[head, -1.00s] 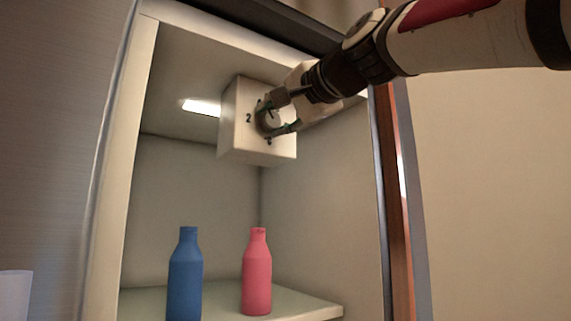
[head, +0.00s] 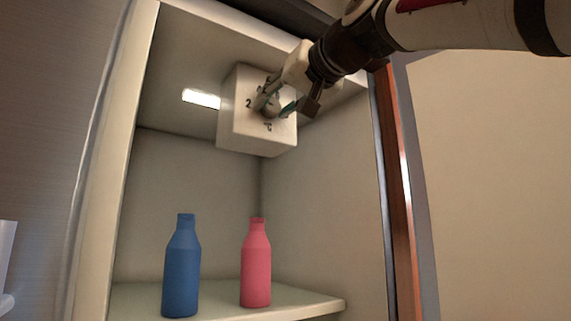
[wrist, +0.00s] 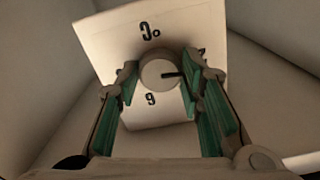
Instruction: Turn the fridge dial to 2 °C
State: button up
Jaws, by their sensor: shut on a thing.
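The fridge dial is a round grey knob (wrist: 158,70) with a dark pointer line, on a pale box (head: 240,125) under the fridge ceiling. My gripper (head: 275,106) is shut on the dial, one finger on each side. In the wrist view the pointer points right, towards the right-hand finger. A "°C" mark (wrist: 150,31) is above the dial there and an upside-down 6 (wrist: 151,99) below it; marks at the sides are partly hidden by the fingers. In the head view the "2" mark (head: 249,104) is left of the dial.
A blue bottle (head: 181,270) and a pink bottle (head: 256,268) stand on the shelf (head: 315,302) below the box. A lit lamp (head: 201,98) is left of the box. The fridge side wall and frame (head: 398,180) are on the right.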

jog(key=shift+f+n, duration=0.15)
jog(key=shift+n, duration=0.55)
jog(key=o, duration=1.2)
jog(key=shift+c, duration=0.2)
jog(key=shift+s+d, duration=0.25)
jog(key=shift+s, duration=0.15)
jog(key=v, duration=1.1)
